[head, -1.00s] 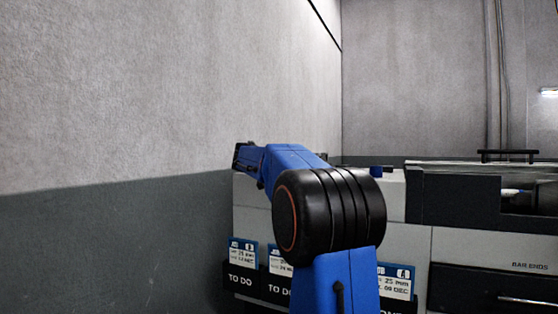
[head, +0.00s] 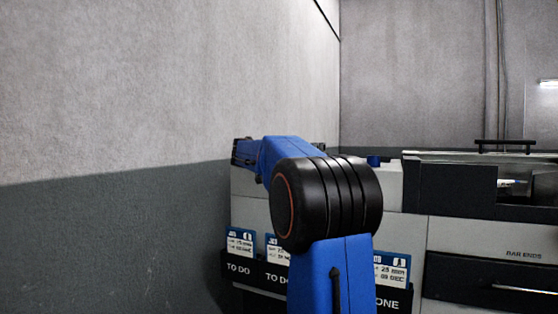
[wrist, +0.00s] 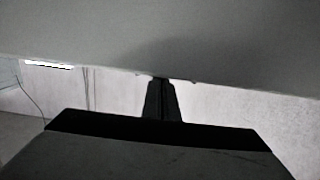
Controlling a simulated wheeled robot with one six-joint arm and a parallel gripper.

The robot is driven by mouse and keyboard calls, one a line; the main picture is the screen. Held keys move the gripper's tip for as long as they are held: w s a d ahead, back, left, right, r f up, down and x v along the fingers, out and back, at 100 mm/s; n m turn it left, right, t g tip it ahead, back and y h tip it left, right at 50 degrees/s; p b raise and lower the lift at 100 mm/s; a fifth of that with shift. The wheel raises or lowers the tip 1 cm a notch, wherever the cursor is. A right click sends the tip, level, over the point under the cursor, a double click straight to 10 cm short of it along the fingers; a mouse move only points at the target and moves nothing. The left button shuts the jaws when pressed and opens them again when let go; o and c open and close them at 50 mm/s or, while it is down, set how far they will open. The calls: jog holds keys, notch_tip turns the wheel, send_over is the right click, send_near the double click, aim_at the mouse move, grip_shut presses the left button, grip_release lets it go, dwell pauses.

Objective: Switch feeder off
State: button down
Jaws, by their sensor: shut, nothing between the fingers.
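The pale machine body with the "BAR ENDS" drawer (head: 500,238) stands at the right in the head view; I cannot tell for sure that it is the feeder. No feeder switch can be made out in either view. My gripper (wrist: 160,80) shows in the wrist view as dark fingers, closed together and empty. Their tips appear at the lower edge of a broad pale surface (wrist: 160,35), which fills the top of the view. I cannot tell whether they touch it. In the head view my arm hides part of the cabinet behind it.
A pale cabinet (head: 250,212) carries card holders (head: 240,243) marked "TO DO" and "DONE". A small blue object (head: 374,161) is on or behind its top. A bare wall (head: 110,220) is close on the left. A lamp (wrist: 48,65) shows in the wrist view.

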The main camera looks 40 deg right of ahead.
jog(key=r, duration=0.4)
jog(key=shift+d, duration=0.2)
jog(key=r+v, duration=0.2)
jog(key=v, duration=0.7)
jog(key=shift+a, duration=0.15)
jog(key=shift+r, duration=0.1)
jog(key=s+a+f+n+y, duration=0.4)
jog(key=s+a+f, duration=0.8)
jog(key=f, duration=0.4)
jog(key=s+a+f+n+g+y, duration=0.1)
jog(key=s+a+f+n+y, duration=0.4)
jog(key=s+a+f, duration=0.7)
jog(key=s+a+f+n+y, duration=0.4)
jog(key=s+a+f, duration=0.8)
jog(key=f, duration=0.8)
jog(key=shift+a+f+y, duration=0.3)
jog(key=shift+a+y, duration=0.4)
jog(key=shift+y, duration=0.5)
jog(key=shift+d, duration=0.1)
